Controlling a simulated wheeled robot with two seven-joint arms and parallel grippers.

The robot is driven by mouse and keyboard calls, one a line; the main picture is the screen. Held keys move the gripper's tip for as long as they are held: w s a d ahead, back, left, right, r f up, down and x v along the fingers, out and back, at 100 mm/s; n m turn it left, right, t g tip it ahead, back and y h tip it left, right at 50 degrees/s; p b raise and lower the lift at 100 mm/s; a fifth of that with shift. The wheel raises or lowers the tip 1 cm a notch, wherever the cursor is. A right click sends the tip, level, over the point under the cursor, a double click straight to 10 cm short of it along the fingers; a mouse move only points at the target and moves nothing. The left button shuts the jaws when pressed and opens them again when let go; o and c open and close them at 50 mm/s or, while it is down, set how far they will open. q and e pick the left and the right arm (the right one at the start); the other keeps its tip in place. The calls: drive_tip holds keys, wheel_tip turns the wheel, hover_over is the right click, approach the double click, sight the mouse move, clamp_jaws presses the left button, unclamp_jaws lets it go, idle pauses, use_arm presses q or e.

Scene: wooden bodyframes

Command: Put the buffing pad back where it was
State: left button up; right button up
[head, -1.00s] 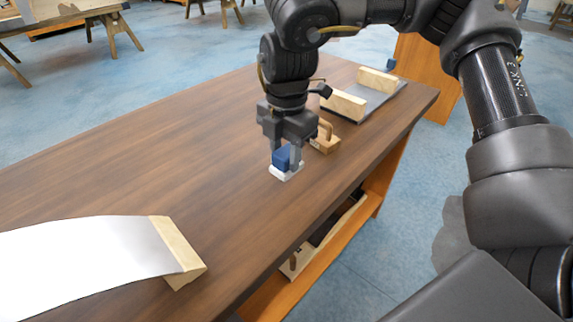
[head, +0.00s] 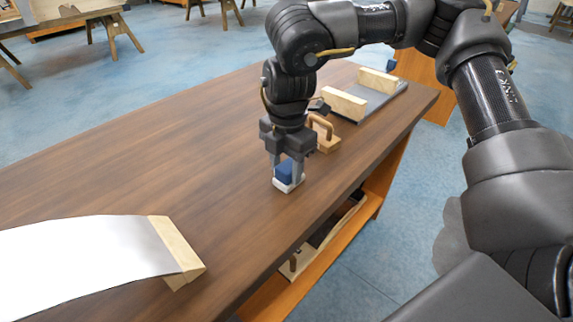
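The buffing pad (head: 289,178) has a blue body and a white underside. My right gripper (head: 287,174) points down over it, with a finger on either side, and is shut on its blue part. The pad is upright, at or just above the brown wooden tabletop (head: 180,150); I cannot tell whether it touches. My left gripper is not in view.
A wooden block with a handle (head: 327,143) stands just behind my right gripper. Beyond it is a grey plate with two wooden blocks (head: 344,104). A curved white sheet with a wooden end (head: 178,247) lies at front left. The table's middle is clear.

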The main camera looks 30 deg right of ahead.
sight(287, 164)
drive_tip(key=shift+o, duration=1)
drive_tip(key=shift+r, duration=0.3)
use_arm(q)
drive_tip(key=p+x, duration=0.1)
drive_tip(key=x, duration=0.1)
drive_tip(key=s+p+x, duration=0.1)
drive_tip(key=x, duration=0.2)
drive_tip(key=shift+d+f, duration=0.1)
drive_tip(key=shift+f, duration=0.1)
use_arm(e)
wheel_tip(287, 164, up, 12)
drive_tip(key=shift+d+f, duration=0.15)
drive_tip(key=shift+d, duration=0.05)
